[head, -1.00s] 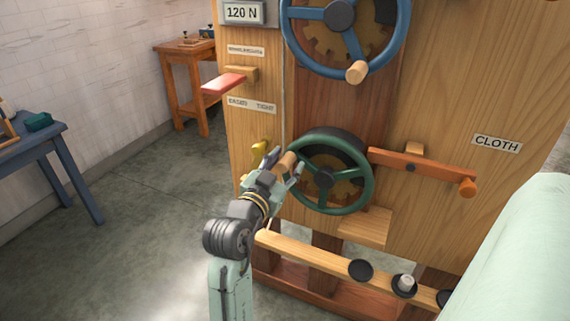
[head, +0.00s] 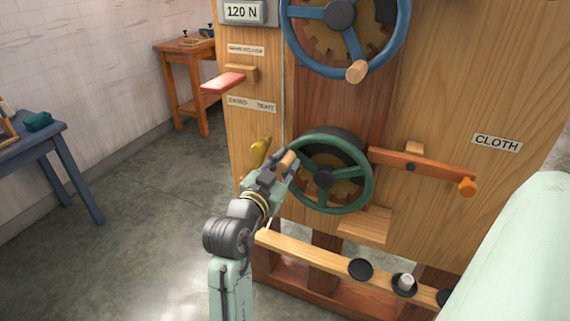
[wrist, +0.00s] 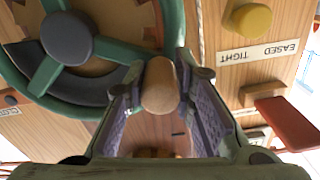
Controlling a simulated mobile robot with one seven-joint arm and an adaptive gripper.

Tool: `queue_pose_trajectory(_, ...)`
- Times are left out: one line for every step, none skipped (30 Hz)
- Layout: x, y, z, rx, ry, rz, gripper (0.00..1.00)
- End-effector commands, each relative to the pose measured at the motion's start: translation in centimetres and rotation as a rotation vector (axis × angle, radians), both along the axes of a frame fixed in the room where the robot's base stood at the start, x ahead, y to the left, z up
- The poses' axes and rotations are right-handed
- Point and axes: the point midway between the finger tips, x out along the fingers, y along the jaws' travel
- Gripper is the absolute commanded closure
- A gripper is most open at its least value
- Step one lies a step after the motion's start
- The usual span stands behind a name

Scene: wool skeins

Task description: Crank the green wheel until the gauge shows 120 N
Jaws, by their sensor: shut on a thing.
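The green wheel (head: 368,182) is on the lower front of the wooden machine. Its wooden crank handle (head: 289,160) sticks out at the wheel's upper left. My gripper (head: 279,170) is at this handle. In the wrist view, the handle (wrist: 160,86) stands between the two fingers of my gripper (wrist: 165,100), and the green wheel (wrist: 110,48) fills the upper left. My gripper is shut on the handle. The gauge (head: 242,12) at the top left of the machine reads 120 N.
A blue wheel (head: 403,35) with its own handle is above. An orange lever (head: 425,171) is right of the green wheel. A yellow knob (head: 260,150) and a red lever (head: 223,82) are on the left. A wooden rail (head: 320,262) with black discs runs below.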

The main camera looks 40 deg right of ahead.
Motion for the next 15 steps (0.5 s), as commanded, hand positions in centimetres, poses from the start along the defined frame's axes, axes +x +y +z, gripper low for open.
queue_pose_trajectory(0.0, 0.0, 0.0, 0.000, 0.000, 0.000, 1.00)
queue_pose_trajectory(0.0, 0.0, 0.0, 0.000, 0.000, 0.000, 1.00)
queue_pose_trajectory(0.0, 0.0, 0.0, 0.000, -0.001, 0.000, 1.00)
queue_pose_trajectory(0.0, 0.0, 0.0, 0.002, -0.006, 0.000, 1.00)
queue_pose_trajectory(-0.1, 0.0, 0.1, 0.005, -0.015, 0.000, 1.00)
queue_pose_trajectory(-0.2, -0.1, 0.2, 0.012, -0.037, 0.000, 1.00)
queue_pose_trajectory(-0.3, -0.1, 0.4, 0.020, -0.056, -0.001, 1.00)
queue_pose_trajectory(-0.4, -0.2, 0.5, 0.028, -0.075, -0.001, 1.00)
queue_pose_trajectory(-0.5, -0.2, 0.8, 0.037, -0.100, -0.001, 1.00)
queue_pose_trajectory(-0.6, -0.2, 0.9, 0.043, -0.113, -0.001, 1.00)
queue_pose_trajectory(-0.6, -0.2, 1.0, 0.046, -0.119, 0.000, 1.00)
queue_pose_trajectory(-0.6, -0.2, 1.1, 0.047, -0.119, 0.000, 1.00)
queue_pose_trajectory(-0.6, -0.2, 1.1, 0.047, -0.118, 0.000, 1.00)
queue_pose_trajectory(-0.6, -0.2, 1.1, 0.047, -0.117, 0.000, 1.00)
queue_pose_trajectory(-0.6, -0.2, 1.1, 0.047, -0.117, 0.000, 1.00)
